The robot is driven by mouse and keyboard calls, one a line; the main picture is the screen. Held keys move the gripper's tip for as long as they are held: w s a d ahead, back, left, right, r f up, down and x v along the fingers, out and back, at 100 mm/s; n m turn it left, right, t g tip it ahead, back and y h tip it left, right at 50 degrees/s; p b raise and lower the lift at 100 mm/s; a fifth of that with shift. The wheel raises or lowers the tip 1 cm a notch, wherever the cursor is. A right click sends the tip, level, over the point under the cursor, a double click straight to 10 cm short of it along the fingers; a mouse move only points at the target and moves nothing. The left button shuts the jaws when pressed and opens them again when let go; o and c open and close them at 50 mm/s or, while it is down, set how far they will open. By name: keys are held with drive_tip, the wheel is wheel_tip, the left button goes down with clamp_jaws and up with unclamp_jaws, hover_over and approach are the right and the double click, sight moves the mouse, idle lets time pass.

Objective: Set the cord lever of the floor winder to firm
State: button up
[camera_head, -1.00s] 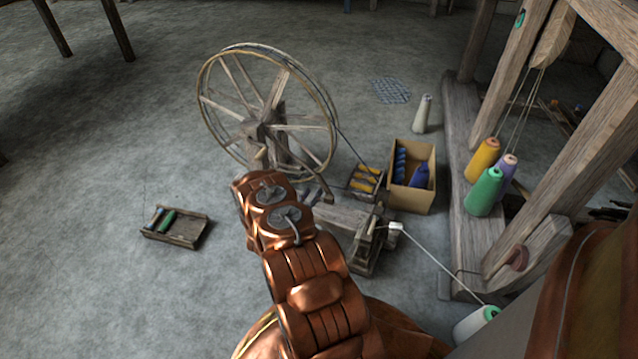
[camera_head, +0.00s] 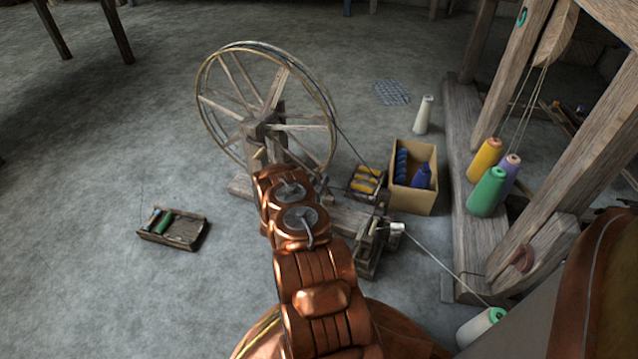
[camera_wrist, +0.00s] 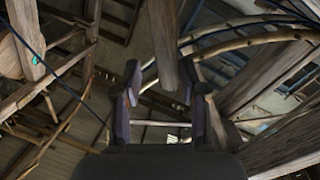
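The floor winder (camera_head: 264,130) stands on the floor, with a large spoked wheel, a wooden base beam and a spindle head (camera_head: 369,246) at its right end. A cord runs from the wheel toward the head. My copper arm covers part of the beam, and I cannot clearly make out the cord lever or its setting. My gripper (camera_wrist: 160,84) shows in the wrist view with its two dark fingers apart. A wooden bar (camera_wrist: 161,40) appears between and beyond the fingertips; I cannot tell whether it touches them. In the head view my gripper is mostly hidden behind the arm.
A cardboard box (camera_head: 413,199) with blue cones and a small tray of yellow bobbins (camera_head: 366,182) stand beside the winder. A wooden tray (camera_head: 190,239) lies left on open floor. The loom frame (camera_head: 463,150), with coloured cones on its beam, borders the right. A thread crosses at lower right.

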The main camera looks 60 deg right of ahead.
clamp_jaws()
idle(0.5)
